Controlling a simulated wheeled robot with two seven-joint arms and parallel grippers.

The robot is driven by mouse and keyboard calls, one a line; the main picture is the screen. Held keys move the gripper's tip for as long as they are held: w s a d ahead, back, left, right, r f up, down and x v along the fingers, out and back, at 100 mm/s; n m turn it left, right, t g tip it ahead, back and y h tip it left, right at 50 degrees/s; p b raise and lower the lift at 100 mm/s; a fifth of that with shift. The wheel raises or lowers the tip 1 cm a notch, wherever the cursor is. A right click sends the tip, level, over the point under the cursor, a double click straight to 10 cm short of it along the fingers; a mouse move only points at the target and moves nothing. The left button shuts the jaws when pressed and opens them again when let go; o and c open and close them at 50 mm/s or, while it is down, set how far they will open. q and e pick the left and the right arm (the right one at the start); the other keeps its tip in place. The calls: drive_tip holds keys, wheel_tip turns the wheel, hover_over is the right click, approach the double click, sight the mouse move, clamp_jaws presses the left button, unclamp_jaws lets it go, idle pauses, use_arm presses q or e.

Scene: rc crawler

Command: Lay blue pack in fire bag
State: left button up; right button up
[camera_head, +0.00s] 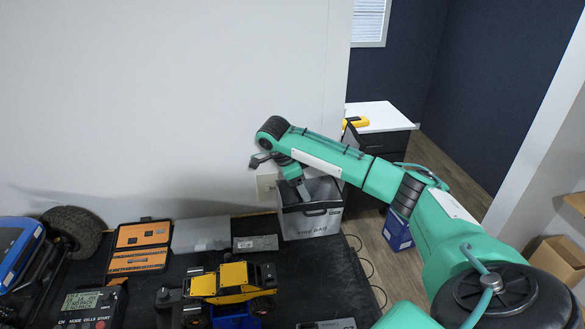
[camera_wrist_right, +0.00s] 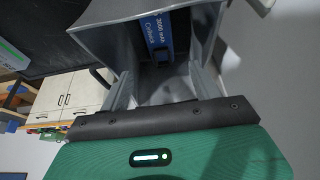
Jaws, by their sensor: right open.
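The fire bag (camera_head: 312,222) is a grey open-topped box with a dark handle at the back right of the table. My right gripper (camera_head: 303,190) reaches down at its open top. In the right wrist view the grey bag (camera_wrist_right: 112,40) gapes before the gripper, and the blue pack (camera_wrist_right: 157,38), with white lettering, lies inside against a wall. My right gripper (camera_wrist_right: 165,85) is open, its two fingers apart, and the pack shows beyond them, not held. In the head view the pack is hidden inside the bag. My left gripper is not in view.
A yellow truck (camera_head: 232,280) stands on the black table, with an orange case (camera_head: 140,247), a grey flat box (camera_head: 201,234) and a charger (camera_head: 92,306) around it. A white wall rises close behind the bag. A blue box (camera_head: 397,230) stands on the floor to the right.

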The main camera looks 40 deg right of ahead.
drive_tip(key=v, duration=0.7)
drive_tip(key=shift+r, duration=0.15)
idle(0.7)
